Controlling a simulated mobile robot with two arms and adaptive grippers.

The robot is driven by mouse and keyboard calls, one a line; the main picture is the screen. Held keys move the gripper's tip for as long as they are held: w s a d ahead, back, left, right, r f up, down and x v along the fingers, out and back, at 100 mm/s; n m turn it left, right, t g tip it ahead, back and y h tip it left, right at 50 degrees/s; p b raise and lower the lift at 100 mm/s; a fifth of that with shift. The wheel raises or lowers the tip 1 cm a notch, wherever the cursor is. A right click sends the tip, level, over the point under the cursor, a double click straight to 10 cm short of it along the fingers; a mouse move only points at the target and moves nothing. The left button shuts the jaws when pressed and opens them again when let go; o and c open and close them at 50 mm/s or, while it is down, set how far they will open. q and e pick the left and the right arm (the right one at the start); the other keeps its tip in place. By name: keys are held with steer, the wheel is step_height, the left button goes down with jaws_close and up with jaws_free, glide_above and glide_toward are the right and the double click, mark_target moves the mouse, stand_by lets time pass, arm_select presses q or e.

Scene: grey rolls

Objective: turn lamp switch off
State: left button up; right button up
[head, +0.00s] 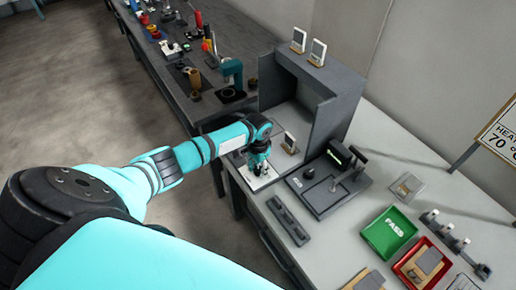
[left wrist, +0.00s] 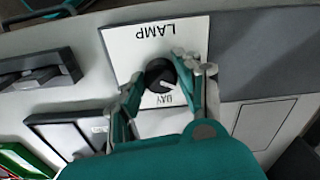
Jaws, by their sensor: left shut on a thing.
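The lamp switch is a white plate (left wrist: 125,45) with a dark round knob (left wrist: 158,72). The word LAMP reads upside down above the knob and DAY below it. A white pointer mark on the knob is directed towards DAY. In the head view the plate (head: 264,182) lies on the bench's near left corner, partly hidden. My left gripper (head: 258,163) points down over it. In the left wrist view my left gripper (left wrist: 165,80) has its fingers on either side of the knob and is shut on it. My right gripper is not in view.
A grey open-fronted booth (head: 336,120) stands behind the plate. A dark device with a lever (head: 328,184) and a dark strip (head: 288,220) lie to the right. Further right are a green PASS tray (head: 372,236) and a red tray (head: 404,270).

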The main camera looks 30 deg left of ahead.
mark_target(258, 170)
arm_select(q)
steer(key=o, duration=1.1)
steer(key=shift+o, duration=0.2)
step_height(258, 170, up, 12)
steer(key=shift+d, duration=0.1)
